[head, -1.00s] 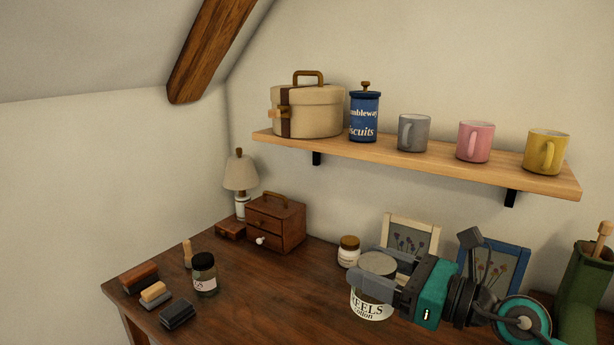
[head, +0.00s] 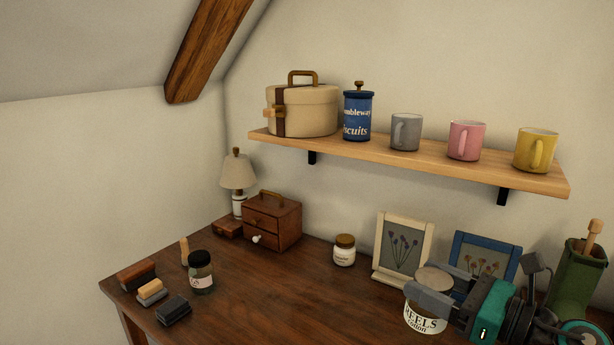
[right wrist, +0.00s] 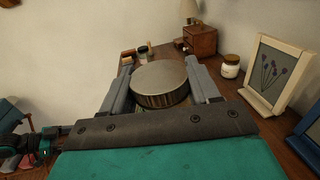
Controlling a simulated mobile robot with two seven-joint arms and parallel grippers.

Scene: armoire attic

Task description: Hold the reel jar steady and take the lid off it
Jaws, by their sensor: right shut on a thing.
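The reel jar (head: 426,319) is at the right of the desk in the head view, with a cream "REELS" label. Its round grey-brown lid (head: 435,278) is on top. My right gripper (head: 431,296) is shut on the jar, its fingers on either side near the top, just around lid height. In the right wrist view the lid (right wrist: 160,82) with its ridged rim sits between the fingers; the jar's body below is hidden. I cannot tell whether the jar's base touches the desk.
Behind the jar stand a cream picture frame (head: 404,248) and a blue one (head: 486,255). A small white jar (head: 344,251), a dark jar (head: 201,272) and brushes (head: 173,309) are to the left. The desk's middle (head: 290,300) is clear. A shelf (head: 420,160) hangs above.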

